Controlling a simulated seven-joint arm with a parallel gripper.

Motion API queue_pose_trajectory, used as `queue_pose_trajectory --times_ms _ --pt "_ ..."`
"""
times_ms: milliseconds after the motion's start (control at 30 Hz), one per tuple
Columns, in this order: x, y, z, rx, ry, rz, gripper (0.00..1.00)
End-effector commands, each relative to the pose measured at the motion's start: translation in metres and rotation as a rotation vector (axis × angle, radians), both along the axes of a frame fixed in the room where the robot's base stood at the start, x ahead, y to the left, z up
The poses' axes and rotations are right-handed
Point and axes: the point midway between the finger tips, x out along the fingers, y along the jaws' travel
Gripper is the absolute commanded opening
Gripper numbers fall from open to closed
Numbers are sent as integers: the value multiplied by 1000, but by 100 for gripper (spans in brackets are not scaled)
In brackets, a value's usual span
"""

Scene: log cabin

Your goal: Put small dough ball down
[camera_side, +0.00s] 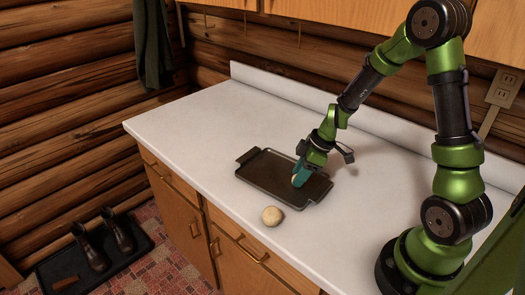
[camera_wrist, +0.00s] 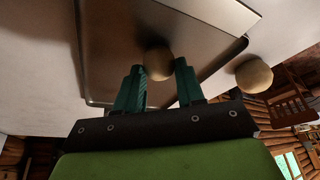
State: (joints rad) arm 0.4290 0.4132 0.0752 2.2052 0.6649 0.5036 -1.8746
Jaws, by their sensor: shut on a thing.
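My gripper (camera_side: 300,178) is low over the dark baking tray (camera_side: 262,172), with its teal fingers shut on a small pale dough ball (camera_side: 296,181). In the wrist view the held dough ball (camera_wrist: 158,63) sits between the tips of my gripper (camera_wrist: 160,78), above the tray (camera_wrist: 115,45). I cannot tell whether the ball touches the tray surface. A second, larger-looking dough ball (camera_side: 272,216) lies on the white counter in front of the tray. It also shows right of the tray in the wrist view (camera_wrist: 254,75).
The white counter (camera_side: 205,110) is clear to the left of the tray and behind it. A low backsplash (camera_side: 290,92) runs along the log wall. The counter's front edge is close to the loose dough ball. Boots (camera_side: 118,232) stand on a floor mat.

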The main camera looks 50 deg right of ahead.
Motion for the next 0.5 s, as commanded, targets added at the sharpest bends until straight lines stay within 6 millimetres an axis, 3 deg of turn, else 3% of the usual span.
queue_pose_trajectory --times_ms 233,267,400,500 --pt "0 0 -3 0 0 -1 9" --pt "0 0 -3 1 -1 -1 39" --pt "0 0 -2 1 -1 0 61" --pt "0 0 -2 0 0 0 63"
